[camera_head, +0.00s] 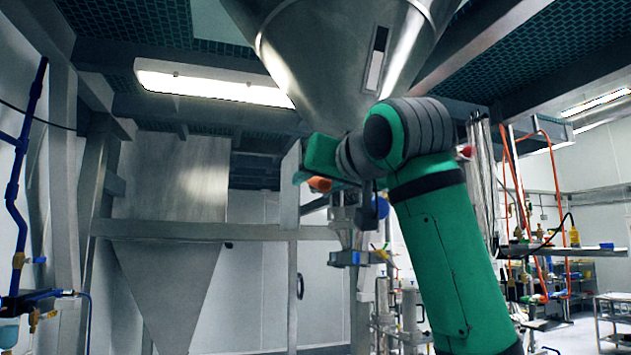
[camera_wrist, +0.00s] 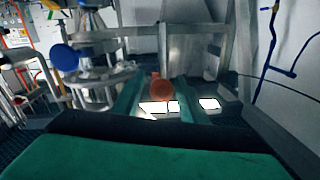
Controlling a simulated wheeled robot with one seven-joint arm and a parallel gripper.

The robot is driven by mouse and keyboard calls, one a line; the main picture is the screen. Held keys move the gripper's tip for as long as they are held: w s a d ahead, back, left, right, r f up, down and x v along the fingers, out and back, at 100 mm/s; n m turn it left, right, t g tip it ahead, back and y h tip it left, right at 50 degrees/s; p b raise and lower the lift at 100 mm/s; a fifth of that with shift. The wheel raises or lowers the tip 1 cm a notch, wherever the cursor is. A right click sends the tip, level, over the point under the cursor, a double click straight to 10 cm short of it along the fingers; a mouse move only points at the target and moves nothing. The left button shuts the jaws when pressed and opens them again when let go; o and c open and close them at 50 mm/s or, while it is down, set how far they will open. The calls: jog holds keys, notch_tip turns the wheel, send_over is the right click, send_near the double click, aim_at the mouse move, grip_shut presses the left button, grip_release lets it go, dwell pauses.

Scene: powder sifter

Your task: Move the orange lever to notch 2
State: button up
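The orange lever shows in the wrist view as a rounded orange knob (camera_wrist: 161,89) with a short stem behind it. My gripper (camera_wrist: 160,84) is open, its two green fingers on either side of the knob, with a narrow gap visible on each side. I cannot tell how far the knob reaches between the fingers. In the head view a small orange part (camera_head: 320,184) shows just below my gripper (camera_head: 307,178), under the steel hopper. My arm hides much of the area behind it. The notches and their numbers cannot be made out.
A large steel hopper cone (camera_head: 330,60) hangs close above my arm. A blue round knob (camera_wrist: 64,58) is left of the lever in the wrist view. A steel beam (camera_head: 210,230) crosses at left. Shelves with hoses (camera_head: 560,250) stand at right.

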jog(key=shift+w, duration=0.1)
jog(key=shift+c, duration=0.4)
grip_shut()
jog(key=shift+w+a+f+t+y, duration=0.15)
jog(key=shift+w+f+t, duration=0.25)
jog(key=shift+f, duration=0.35)
jog(key=shift+w+a+f+t+y, duration=0.15)
jog(key=shift+w+f+t, duration=0.25)
jog(key=shift+f, duration=0.35)
jog(key=shift+d, duration=0.2)
jog(key=shift+o, duration=0.4)
grip_release()
jog(key=shift+s, duration=0.1)
